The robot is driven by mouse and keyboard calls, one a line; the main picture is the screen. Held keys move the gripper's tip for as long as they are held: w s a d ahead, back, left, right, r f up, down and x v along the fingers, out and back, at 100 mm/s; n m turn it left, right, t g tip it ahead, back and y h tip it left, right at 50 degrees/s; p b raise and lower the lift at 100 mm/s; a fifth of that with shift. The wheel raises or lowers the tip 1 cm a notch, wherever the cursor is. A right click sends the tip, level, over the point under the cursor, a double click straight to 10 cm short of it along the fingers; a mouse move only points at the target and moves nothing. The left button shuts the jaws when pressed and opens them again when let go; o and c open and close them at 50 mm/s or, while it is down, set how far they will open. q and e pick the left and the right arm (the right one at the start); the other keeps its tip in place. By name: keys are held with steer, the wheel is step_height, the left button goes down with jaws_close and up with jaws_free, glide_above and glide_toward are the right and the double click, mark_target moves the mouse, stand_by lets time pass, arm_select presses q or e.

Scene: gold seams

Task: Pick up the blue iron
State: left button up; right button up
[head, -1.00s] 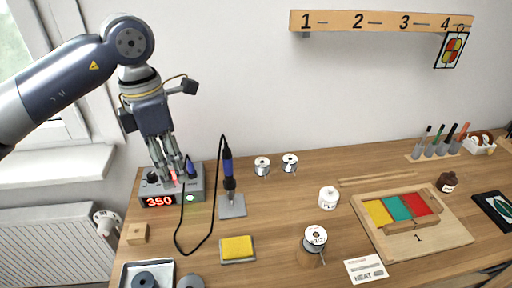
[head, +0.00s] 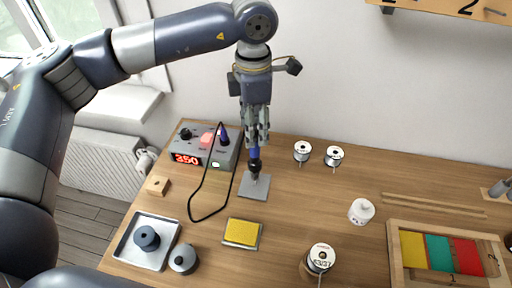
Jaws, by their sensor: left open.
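The blue iron (head: 254,163) is a soldering iron standing upright on a grey square stand plate (head: 255,186) in the head view. Its black cord loops left to the station (head: 205,147), whose red display reads 350. My left gripper (head: 257,140) points down over the iron. Its open fingers are around or just in front of the blue handle's top, hiding the upper part. I cannot tell whether they touch it. My right gripper is not in view.
A yellow sponge (head: 241,232) lies in front of the stand. A metal tray (head: 146,241) is at front left. Two solder spools (head: 303,151) stand behind to the right. A larger spool (head: 320,257), white jar (head: 361,211) and wooden frame (head: 396,266) are to the right.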

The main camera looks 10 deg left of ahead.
mark_target(255, 161)
arm_select(q)
step_height(255, 161, down, 4)
steer(key=shift+s+r+p, duration=0.1)
steer(key=shift+r+p, duration=0.15)
steer(key=shift+p, duration=0.55)
steer(key=shift+f, duration=0.4)
steer(key=shift+c, duration=0.5)
steer(key=c, duration=0.5)
jaws_close()
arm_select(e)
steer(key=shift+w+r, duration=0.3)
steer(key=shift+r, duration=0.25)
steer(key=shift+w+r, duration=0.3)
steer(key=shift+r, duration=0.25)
